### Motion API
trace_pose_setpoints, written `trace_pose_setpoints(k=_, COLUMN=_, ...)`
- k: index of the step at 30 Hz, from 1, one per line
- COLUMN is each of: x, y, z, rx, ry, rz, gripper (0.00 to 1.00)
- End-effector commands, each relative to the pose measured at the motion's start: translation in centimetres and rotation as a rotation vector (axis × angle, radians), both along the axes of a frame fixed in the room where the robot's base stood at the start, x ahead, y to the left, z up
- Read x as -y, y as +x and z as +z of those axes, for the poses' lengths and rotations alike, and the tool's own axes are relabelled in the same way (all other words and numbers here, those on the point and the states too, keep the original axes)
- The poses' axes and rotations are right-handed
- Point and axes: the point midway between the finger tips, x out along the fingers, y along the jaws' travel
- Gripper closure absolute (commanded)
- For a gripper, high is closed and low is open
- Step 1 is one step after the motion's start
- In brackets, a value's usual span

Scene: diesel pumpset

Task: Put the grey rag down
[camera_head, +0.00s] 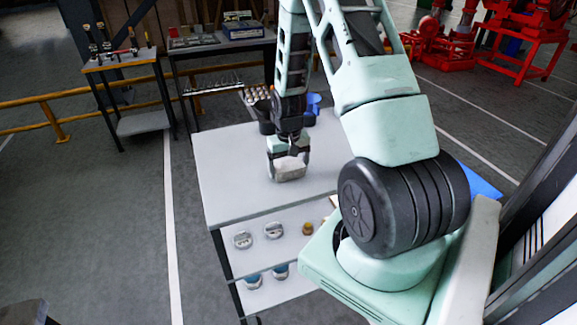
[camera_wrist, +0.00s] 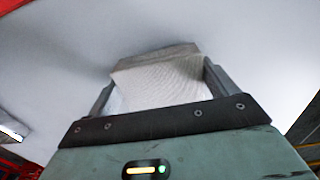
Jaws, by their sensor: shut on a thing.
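My gripper (camera_head: 289,165) is shut on the grey rag (camera_head: 290,172), over the light grey top of a table (camera_head: 230,170) in the head view. In the wrist view the rag (camera_wrist: 160,82) fills the space between the two fingers of my gripper (camera_wrist: 158,80), and its far edge shows greyer than its face. The rag is at or just above the tabletop; I cannot tell whether it touches. The table's top (camera_wrist: 60,60) fills most of the wrist view's background.
A blue container (camera_head: 313,103) and a dark one (camera_head: 262,110) stand at the table's back. The top's left and front are clear. Several cups and a small brown item (camera_head: 308,229) sit on the shelves below. A bench (camera_head: 125,57) stands back left, red machinery (camera_head: 440,45) back right.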

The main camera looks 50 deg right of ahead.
Motion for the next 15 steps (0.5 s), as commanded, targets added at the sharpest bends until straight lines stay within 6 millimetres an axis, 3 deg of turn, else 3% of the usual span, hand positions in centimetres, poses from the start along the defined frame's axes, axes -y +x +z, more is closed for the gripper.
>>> trace_pose_setpoints(k=12, x=0.03, y=0.04, z=-0.76, rx=0.002, ry=-0.001, rz=0.000, gripper=0.39)
trace_pose_setpoints(k=13, x=0.03, y=0.04, z=-0.76, rx=0.002, ry=-0.001, rz=0.000, gripper=0.11)
trace_pose_setpoints(k=15, x=0.03, y=0.04, z=-0.67, rx=0.002, ry=-0.001, rz=0.000, gripper=0.00)
